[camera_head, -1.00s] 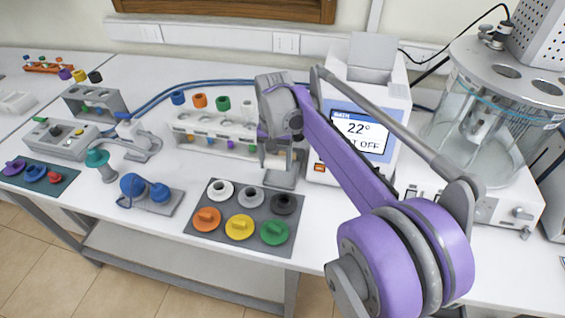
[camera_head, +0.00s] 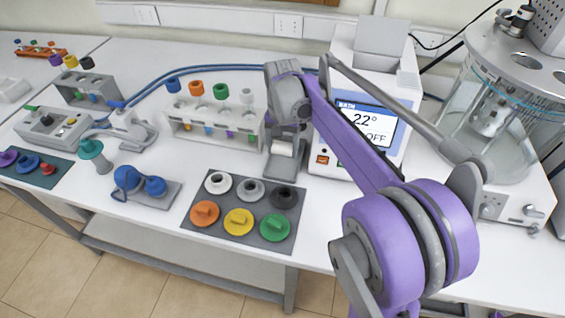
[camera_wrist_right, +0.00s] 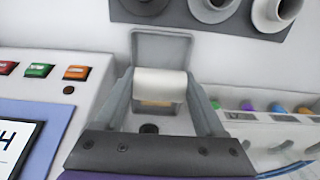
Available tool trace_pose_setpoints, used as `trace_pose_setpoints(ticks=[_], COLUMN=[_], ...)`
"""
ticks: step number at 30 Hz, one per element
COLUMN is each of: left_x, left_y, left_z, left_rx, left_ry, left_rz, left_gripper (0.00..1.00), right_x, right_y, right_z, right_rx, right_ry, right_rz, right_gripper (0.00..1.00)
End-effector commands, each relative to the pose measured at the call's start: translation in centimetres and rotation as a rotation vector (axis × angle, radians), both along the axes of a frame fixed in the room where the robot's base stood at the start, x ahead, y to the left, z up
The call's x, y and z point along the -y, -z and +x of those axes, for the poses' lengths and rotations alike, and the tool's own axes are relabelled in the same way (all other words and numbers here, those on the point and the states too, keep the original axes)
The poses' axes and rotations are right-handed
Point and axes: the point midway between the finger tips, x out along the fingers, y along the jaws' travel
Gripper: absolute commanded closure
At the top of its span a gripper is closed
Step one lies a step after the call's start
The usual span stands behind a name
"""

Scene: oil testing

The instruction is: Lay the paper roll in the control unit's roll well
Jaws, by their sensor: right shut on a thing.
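The white paper roll (camera_wrist_right: 160,84) lies across between the two fingers of my right gripper (camera_wrist_right: 162,105), which is shut on it by its ends. In the head view, the roll (camera_head: 284,149) shows below my right wrist, in front of the control unit's left side. A grey holder (camera_wrist_right: 160,48) with a flat plate is under and beside the roll; I cannot tell whether they touch. The control unit (camera_head: 408,92) is a white box with a lit display reading 22°. A grey lid-like panel (camera_head: 384,40) stands up on its top. The roll well's inside is not clearly visible. My left gripper is out of view.
A test tube rack (camera_head: 215,130) stands left of my right gripper. A dark mat (camera_head: 190,238) with several coloured caps lies in front. A glass bath (camera_head: 490,110) stands right of the control unit. My right arm crosses before the unit.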

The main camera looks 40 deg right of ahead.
Motion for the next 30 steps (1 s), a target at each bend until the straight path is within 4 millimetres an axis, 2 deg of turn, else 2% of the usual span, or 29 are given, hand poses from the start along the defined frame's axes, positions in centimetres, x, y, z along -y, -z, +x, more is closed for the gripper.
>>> trace_pose_setpoints(ticks=[12,30], left_x=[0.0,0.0], left_y=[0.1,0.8], left_z=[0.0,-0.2], left_rx=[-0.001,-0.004], left_ry=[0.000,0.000], left_rz=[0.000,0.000], left_gripper=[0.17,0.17], right_x=[0.0,0.0], right_y=[5.2,6.5], right_z=[0.0,0.0], right_rx=[0.000,0.000], right_ry=[0.000,0.000], right_rz=[0.000,0.000], right_gripper=[1.00,1.00])
